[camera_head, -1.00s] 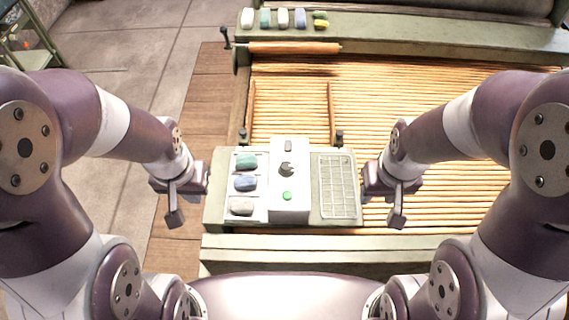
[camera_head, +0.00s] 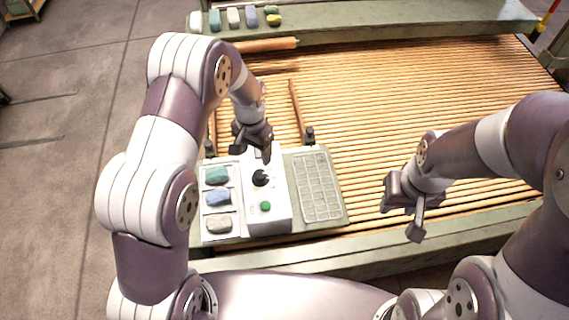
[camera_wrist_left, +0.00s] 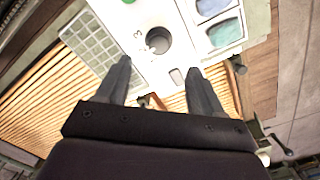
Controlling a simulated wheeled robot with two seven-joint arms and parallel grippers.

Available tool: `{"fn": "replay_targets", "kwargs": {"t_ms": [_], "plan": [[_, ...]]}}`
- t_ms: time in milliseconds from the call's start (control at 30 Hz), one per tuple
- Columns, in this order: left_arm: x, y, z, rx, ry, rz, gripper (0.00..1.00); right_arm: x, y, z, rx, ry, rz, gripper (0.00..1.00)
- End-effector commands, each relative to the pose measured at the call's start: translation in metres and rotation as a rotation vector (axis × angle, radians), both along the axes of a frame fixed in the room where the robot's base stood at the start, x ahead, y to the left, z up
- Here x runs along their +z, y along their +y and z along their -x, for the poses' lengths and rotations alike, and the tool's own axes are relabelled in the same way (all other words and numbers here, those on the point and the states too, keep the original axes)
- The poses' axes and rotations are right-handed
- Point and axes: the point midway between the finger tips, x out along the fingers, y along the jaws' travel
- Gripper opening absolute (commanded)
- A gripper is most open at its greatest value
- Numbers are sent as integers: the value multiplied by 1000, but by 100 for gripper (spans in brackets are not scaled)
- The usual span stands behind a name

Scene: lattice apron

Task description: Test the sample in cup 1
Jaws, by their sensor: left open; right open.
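A white tray (camera_head: 238,228) holds a teal sample (camera_head: 216,175), a blue sample (camera_head: 218,197) and a grey sample (camera_head: 218,223) in separate compartments. I cannot read which is cup 1. Beside it stands a white tester (camera_head: 268,218) with a dark round part (camera_head: 261,178) and a green button (camera_head: 265,206). My left gripper (camera_head: 252,150) is open and empty above the tester's far end. In the left wrist view its fingers (camera_wrist_left: 158,66) flank the tester's end, with the dark round part (camera_wrist_left: 158,40) beyond and the teal sample (camera_wrist_left: 225,33) to the right. My right gripper (camera_head: 402,215) is open and empty, right of the tester.
A gridded panel (camera_head: 318,187) lies right of the tester. Wooden slats (camera_head: 400,110) spread behind and to the right. A wooden roller (camera_head: 262,45) and several small coloured blocks (camera_head: 235,18) are at the back. A green rail (camera_head: 400,241) runs along the front.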

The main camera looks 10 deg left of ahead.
Motion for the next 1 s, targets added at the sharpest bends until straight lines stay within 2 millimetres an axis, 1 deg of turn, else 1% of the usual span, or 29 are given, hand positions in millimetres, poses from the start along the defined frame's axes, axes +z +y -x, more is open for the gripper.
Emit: {"fn": "replay_targets", "kwargs": {"t_ms": [33, 67, 100, 167, 267, 400, 500, 633, 700, 800, 1000], "plan": [[9, -1, -12, -30, -23, 2, 67, 2, 0, 0, 0, 0, 0, 43], [10, -1, -16, -55, -26, 3, 67, 2, 0, 0, 0, 0, 0, 43], [7, -1, -11, -75, -12, 3, 67, 3, 0, 0, 0, 0, 0, 43], [0, -1, -11, -85, -10, 2, 67, 5, 0, 0, 0, 0, 0, 43], [-20, -1, -10, -84, -8, 3, 67, 10, 0, 0, 0, -1, 0, 43], [-58, -1, -10, -83, -9, 3, 67, 17, 0, 0, 0, 0, 0, 43], [-81, -1, -10, -82, -11, 2, 67, 21, 0, 0, 0, 0, 0, 43], [-103, -1, -10, -82, -14, 3, 67, 24, 0, 0, 0, 0, 0, 43], [-110, -1, -10, -82, -15, 3, 67, 25, 0, 0, 0, 0, 0, 43], [-115, -1, -11, -81, -16, 3, 67, 25, 0, 0, 0, 0, 0, 43], [-116, -1, -11, -81, -17, 3, 67, 25, 0, 0, 0, 0, 0, 43]]}}
